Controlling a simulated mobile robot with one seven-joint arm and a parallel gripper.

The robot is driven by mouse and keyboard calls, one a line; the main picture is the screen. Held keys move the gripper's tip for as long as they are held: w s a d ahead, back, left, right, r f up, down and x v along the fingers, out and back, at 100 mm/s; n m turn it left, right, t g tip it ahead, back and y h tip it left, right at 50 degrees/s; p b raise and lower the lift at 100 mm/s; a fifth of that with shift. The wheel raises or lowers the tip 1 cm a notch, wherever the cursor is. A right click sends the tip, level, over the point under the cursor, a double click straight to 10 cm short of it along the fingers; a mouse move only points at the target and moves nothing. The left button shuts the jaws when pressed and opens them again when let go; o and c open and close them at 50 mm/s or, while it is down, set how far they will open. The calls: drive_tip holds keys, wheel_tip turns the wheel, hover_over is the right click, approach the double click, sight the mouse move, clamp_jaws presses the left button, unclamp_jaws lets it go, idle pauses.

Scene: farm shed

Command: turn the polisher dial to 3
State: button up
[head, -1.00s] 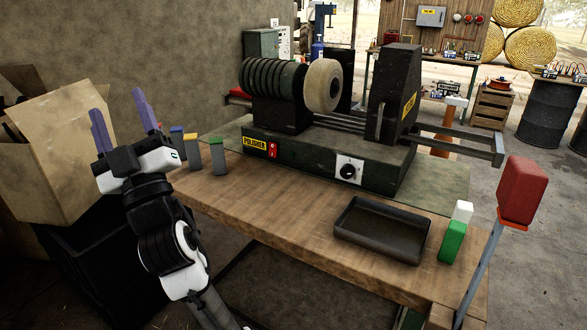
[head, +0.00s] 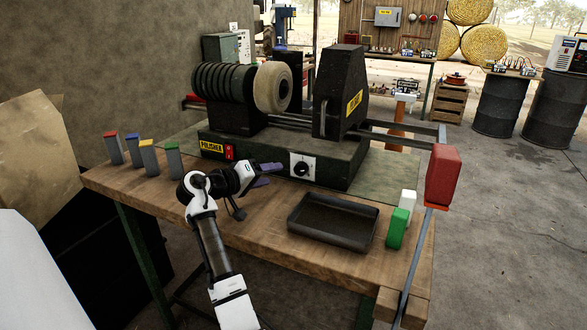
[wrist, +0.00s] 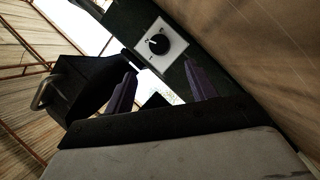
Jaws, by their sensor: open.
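The polisher (head: 270,150) stands on the wooden bench, its front panel facing me. Its dial (head: 302,169) is a round black knob on a white square plate, right of the red switch (head: 229,152).
A dark tray (head: 333,220) lies on the bench right of my gripper. Several grey blocks with coloured tops (head: 149,157) stand at the left. A red box on a post (head: 442,177) stands at the front right.

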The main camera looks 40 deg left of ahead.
sight(297, 170)
drive_tip(key=p+x, duration=0.2)
drive_tip(key=x, duration=0.8)
drive_tip(key=shift+c, duration=0.2)
drive_tip(key=c, duration=0.9)
drive_tip(key=shift+c, duration=0.2)
